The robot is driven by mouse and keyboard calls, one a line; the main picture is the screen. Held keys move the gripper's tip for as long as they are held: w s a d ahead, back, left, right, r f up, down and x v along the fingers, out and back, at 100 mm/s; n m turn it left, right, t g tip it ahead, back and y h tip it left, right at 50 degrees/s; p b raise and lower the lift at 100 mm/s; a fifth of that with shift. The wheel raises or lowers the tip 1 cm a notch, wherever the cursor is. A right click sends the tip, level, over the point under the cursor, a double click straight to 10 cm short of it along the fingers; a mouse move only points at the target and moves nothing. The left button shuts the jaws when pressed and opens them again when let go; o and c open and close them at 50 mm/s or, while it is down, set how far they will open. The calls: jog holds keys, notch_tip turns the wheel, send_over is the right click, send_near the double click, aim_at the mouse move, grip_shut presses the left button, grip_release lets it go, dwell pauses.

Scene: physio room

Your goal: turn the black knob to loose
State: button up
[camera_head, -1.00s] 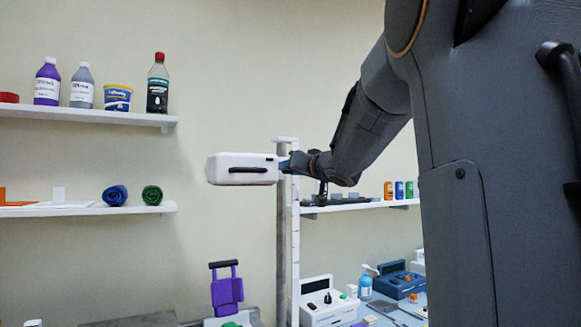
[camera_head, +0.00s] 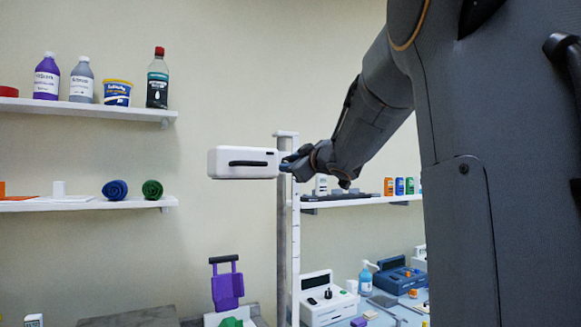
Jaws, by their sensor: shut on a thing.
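A white box (camera_head: 243,163) with a black bar handle on its front sits high at the left side of an upright white pole (camera_head: 287,230). My gripper (camera_head: 288,164) is at the box's right end, by the pole. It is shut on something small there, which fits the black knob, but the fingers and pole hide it. I cannot read the knob's position or any marking.
A shelf with bottles (camera_head: 157,78) and one with rolled bands (camera_head: 115,190) are at left. A shelf with small bottles (camera_head: 399,186) is behind my arm. Below, a white device (camera_head: 327,300) and a blue device (camera_head: 400,276) stand on a table.

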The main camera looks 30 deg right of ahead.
jog(key=n+b, duration=0.6)
jog(key=n, duration=0.6)
jog(key=shift+n, duration=0.4)
dwell(0.3)
jog(key=o, duration=1.1)
jog(key=shift+c, duration=0.2)
jog(key=s+b, duration=0.1)
jog(key=s, duration=0.6)
jog(key=shift+s+d, duration=0.15)
jog(key=shift+s, duration=0.25)
